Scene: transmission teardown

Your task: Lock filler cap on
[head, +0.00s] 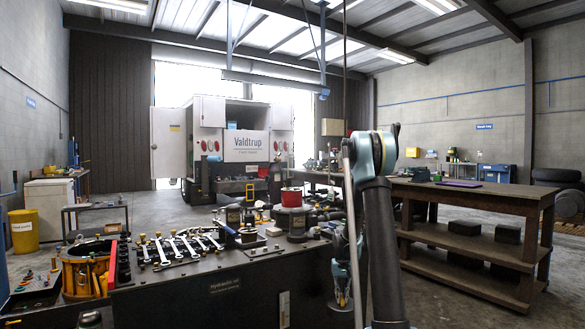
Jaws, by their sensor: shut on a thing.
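My arm rises in the middle of the head view and bends down again at its elbow. My gripper (342,301) appears at the low end of the arm, in front of the bench's right end and below its top. It is small, dark and partly hidden by my own arm links. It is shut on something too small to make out. I cannot pick out the filler cap or the opening it fits for sure in this view.
A brown wooden workbench (470,200) stands to the right. A yellow bin (24,233) stands at the left. Open floor lies behind.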

